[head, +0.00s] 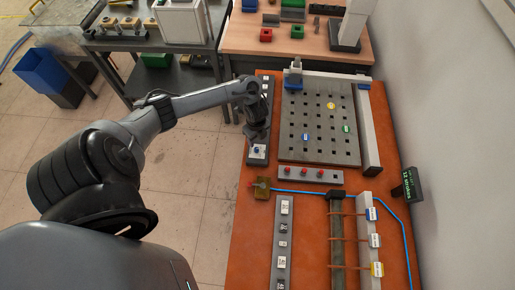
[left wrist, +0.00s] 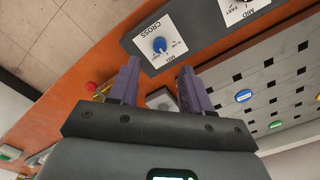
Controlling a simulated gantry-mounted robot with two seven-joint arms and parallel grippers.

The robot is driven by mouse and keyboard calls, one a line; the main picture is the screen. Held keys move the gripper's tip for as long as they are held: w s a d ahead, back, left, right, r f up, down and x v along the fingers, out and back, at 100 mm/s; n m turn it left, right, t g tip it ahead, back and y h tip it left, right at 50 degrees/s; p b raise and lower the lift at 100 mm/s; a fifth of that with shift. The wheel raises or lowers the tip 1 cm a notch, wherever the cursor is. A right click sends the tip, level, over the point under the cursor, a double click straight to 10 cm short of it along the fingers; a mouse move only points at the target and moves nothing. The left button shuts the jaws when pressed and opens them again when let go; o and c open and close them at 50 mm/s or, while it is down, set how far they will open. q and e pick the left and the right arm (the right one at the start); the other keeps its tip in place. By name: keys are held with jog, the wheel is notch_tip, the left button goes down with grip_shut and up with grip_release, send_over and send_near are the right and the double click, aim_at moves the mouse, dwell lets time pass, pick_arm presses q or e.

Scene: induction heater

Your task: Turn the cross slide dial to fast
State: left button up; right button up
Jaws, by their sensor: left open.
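The cross slide dial (left wrist: 160,45) is a small blue knob on a white plate lettered CROSS, set in a dark grey strip (left wrist: 200,32). In the head view the dial (head: 257,150) sits near the front end of the strip at the table's left edge. My left gripper (left wrist: 158,72) is open, its two purple-grey fingers apart, with the dial just beyond the tips and between them. Nothing is between the fingers. In the head view the gripper (head: 257,134) is dark and close over the strip. The knob's exact setting is too small to read. My right gripper is out of view.
Right of the strip lies a grey perforated plate (head: 292,122) with coloured discs. Another dial plate (left wrist: 240,8) sits farther along the strip. A small dark display (head: 411,185) stands at the right. Floor shows left of the table.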

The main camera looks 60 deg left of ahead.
aim_at(256, 148)
pick_arm(q)
notch_tip(256, 148, down, 8)
jog(key=shift+f+b, duration=0.1)
jog(key=shift+b, duration=0.45)
grip_shut()
